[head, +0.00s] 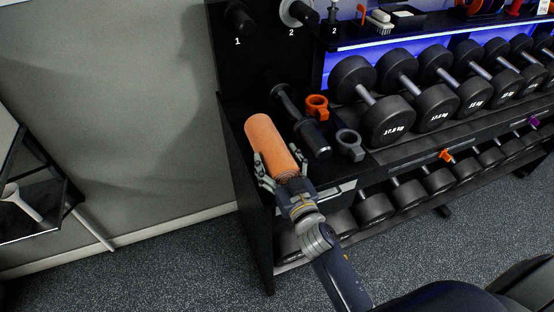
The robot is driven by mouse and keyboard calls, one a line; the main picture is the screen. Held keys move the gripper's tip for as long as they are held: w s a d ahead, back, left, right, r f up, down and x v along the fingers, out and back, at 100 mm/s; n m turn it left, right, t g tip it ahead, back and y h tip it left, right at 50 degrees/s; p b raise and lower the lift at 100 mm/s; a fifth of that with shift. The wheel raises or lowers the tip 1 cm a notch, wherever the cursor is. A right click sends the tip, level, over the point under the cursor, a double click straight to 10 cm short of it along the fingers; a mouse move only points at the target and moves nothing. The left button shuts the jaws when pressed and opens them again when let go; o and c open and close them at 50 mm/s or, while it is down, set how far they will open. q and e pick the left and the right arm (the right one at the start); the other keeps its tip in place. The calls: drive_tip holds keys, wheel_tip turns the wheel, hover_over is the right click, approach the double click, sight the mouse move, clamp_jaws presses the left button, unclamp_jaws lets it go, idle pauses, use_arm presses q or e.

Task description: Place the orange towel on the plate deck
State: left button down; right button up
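The orange towel (268,142) is a rolled cylinder at the left end of the black rack. My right gripper (278,164) has one finger on each side of the towel's near end and appears shut on it. The towel points away from the gripper, over the plate deck (318,172), the dark left part of the rack's shelf. I cannot tell whether the towel touches the deck or is held just above it. My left gripper is not in view.
A black dumbbell handle (309,129), an orange collar (317,107) and a grey collar (349,145) lie right of the towel. Several dumbbells (387,121) fill the shelf farther right. A grey wall (130,110) stands left of the rack. Speckled floor (170,270) is clear in front.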

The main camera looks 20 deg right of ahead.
sight(286, 179)
drive_tip(key=o, duration=0.5)
drive_tip(key=shift+c, duration=0.2)
drive_tip(key=shift+r, duration=0.25)
drive_tip(key=s, duration=0.3)
drive_tip(key=s+b, duration=0.1)
drive_tip(key=s, duration=0.3)
drive_tip(key=s+f+b, duration=0.1)
drive_tip(key=s, duration=0.3)
drive_tip(key=shift+d, duration=0.2)
drive_tip(key=shift+s, duration=0.5)
